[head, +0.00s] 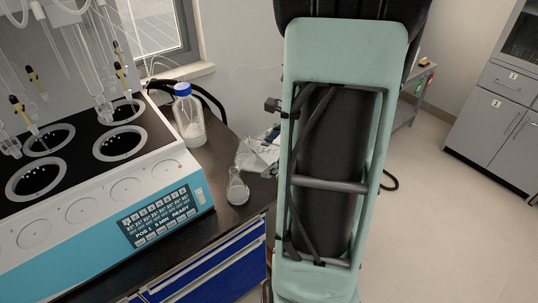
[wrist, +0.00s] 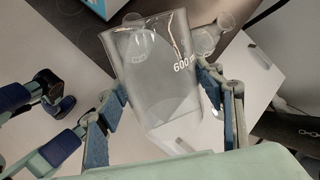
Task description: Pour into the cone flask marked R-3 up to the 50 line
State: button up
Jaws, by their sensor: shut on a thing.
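My gripper (wrist: 163,86) is shut on a clear glass beaker (wrist: 160,100) with a white "600" mark, large in the middle of the wrist view. The fingers press on its two sides. I cannot make out a liquid level in it. A small cone flask (head: 238,188) stands upright on the dark bench in the head view, near the bench's right end. Its label and lines are too small to read. In the wrist view a glass vessel (wrist: 222,20) shows beyond the beaker's upper right side. My gripper is hidden behind my arm in the head view.
A blue-capped bottle (head: 188,118) stands behind the flask. The distiller (head: 95,205), with its round openings and hanging glassware, fills the left of the bench (head: 222,222). White and clear items (head: 262,152) lie behind the flask, close to my arm. Grey cabinets (head: 505,120) stand far right.

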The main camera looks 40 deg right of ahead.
dwell(0.5)
jog(key=shift+d+f+y+b, duration=0.15)
jog(key=shift+f+y+b, duration=0.15)
jog(key=shift+f+b, duration=0.55)
jog(key=shift+r+t+y+b, duration=0.1)
jog(key=shift+t+y+b, duration=0.2)
jog(key=shift+t+b, duration=0.35)
jog(key=shift+r, duration=0.15)
jog(key=shift+s+f+y+b, duration=0.1)
jog(key=shift+f+y+b, duration=0.2)
jog(key=shift+f+b, duration=0.3)
jog(key=shift+d+f+m+y+b, duration=0.15)
jog(key=shift+f+m+y+b, duration=0.15)
jog(key=shift+b, duration=0.5)
jog(key=shift+r, duration=0.25)
